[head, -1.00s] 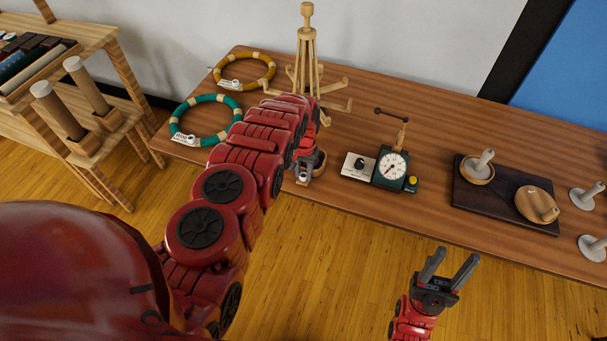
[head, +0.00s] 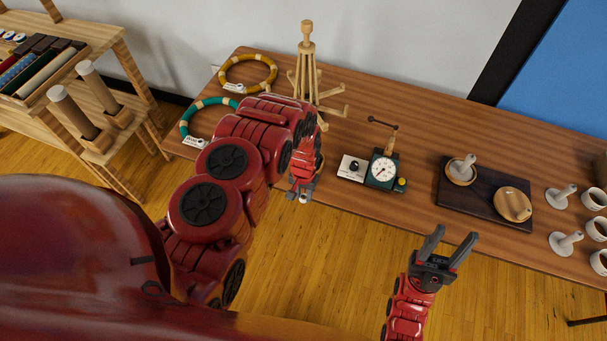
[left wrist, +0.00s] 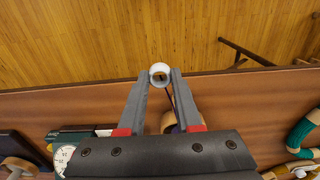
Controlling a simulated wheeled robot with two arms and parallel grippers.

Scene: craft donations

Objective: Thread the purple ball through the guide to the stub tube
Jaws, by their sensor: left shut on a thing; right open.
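In the left wrist view my left gripper (left wrist: 160,77) is shut on a small white ring-shaped piece (left wrist: 160,66). A thin purple strand (left wrist: 172,97) runs from near it back to a wooden bowl (left wrist: 166,119) with something purple inside, mostly hidden by the gripper body. In the head view my left gripper (head: 303,192) is at the table's front edge, the white piece at its tips. My right gripper (head: 447,246) is open and empty, in front of the table. A dial device (head: 383,170) with a thin arm stands mid-table. White stub-like pegs (head: 566,243) on round bases stand at the right; which is the stub tube is unclear.
A wooden stand (head: 306,75) with pegs is behind my left arm. Yellow (head: 248,72) and green (head: 205,116) rings lie at the left. A dark board (head: 480,205) with wooden dishes and several white cups (head: 594,198) are at the right. Table space between dial and board is clear.

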